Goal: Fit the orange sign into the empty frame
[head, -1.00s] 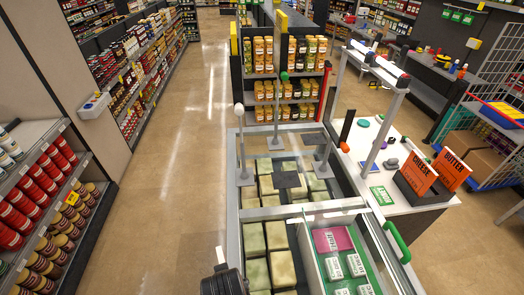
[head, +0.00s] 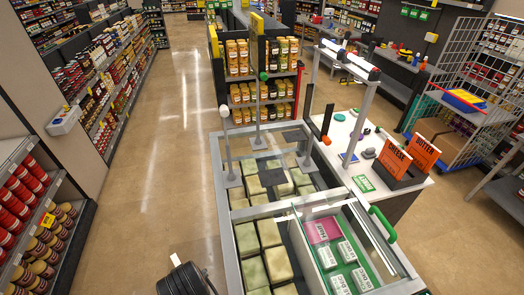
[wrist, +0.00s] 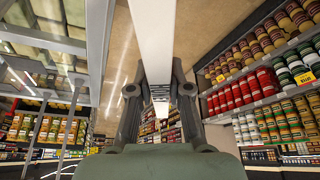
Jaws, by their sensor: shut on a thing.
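Two orange signs, one reading CHEESE (head: 391,158) and one reading BUTTER (head: 422,153), stand side by side in a dark holder (head: 398,182) on the white counter at the right. My gripper (wrist: 160,90) is shut in the wrist view on a long pale strip (wrist: 155,40), seen nearly edge-on; I cannot tell what it is. In the head view only a dark part of my arm shows at the bottom edge, left of the freezer, and the fingers are not clear. I cannot make out which frame is empty.
The glass-topped freezer (head: 225,190) holds pale packs and a green tray with boxes. Thin posts (head: 226,145) with ball tops rise from it. A wire cart (head: 455,100) stands at the right. Shelves of cans (head: 30,190) line the left; the aisle floor (head: 165,150) between is clear.

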